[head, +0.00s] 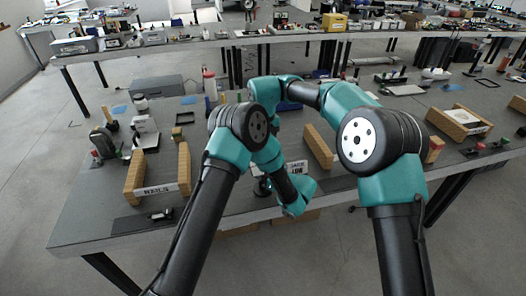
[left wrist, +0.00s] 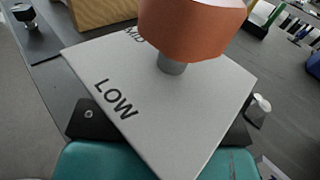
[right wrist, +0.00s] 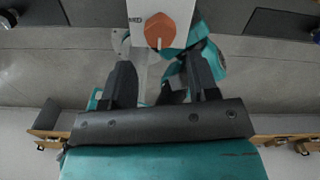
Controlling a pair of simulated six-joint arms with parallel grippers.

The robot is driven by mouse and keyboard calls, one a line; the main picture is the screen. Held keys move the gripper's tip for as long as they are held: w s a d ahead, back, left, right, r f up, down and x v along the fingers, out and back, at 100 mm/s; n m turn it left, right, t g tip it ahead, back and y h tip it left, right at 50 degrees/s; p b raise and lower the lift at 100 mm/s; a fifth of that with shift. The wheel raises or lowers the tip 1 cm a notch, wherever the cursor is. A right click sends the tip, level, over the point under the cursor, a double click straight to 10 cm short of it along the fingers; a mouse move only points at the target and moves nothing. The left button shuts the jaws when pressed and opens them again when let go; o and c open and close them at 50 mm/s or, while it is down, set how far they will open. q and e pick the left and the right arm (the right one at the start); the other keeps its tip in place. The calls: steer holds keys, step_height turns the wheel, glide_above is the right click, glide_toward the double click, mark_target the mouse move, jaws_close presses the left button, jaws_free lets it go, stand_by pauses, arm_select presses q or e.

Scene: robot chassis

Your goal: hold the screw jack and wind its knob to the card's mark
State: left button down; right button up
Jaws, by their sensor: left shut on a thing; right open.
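The screw jack's grey plate (left wrist: 185,115) fills the left wrist view, with LOW and MID printed on it. Its orange knob (left wrist: 195,28) stands on a short metal post. My left gripper (left wrist: 170,112) is shut on the jack, with dark fingers at both sides under the plate. In the head view this gripper (head: 264,186) is near the table's front edge, and the jack is mostly hidden. The card (head: 297,168) reads JACK LOW. In the right wrist view, my right gripper (right wrist: 161,68) is open and empty, with the knob (right wrist: 160,29) just beyond its fingertips.
A wooden-sided tray (head: 130,184) with a label stands on the table at left. Another wooden tray (head: 436,118) is farther right. My arms cross closely above the middle of the table.

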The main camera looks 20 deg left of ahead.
arm_select(q)
steer(key=shift+s+f, duration=0.1)
steer(key=shift+f, duration=0.2)
arm_select(e)
step_height(320, 180, up, 6)
steer(key=shift+f, duration=0.25)
arm_select(q)
steer(key=c, duration=1.2)
jaws_free()
steer(key=o, duration=1)
steer(key=shift+r, duration=0.25)
steer(key=shift+d, duration=0.1)
steer(key=v, duration=0.9)
steer(key=shift+d, duration=0.4)
arm_select(e)
steer(key=shift+f, duration=0.1)
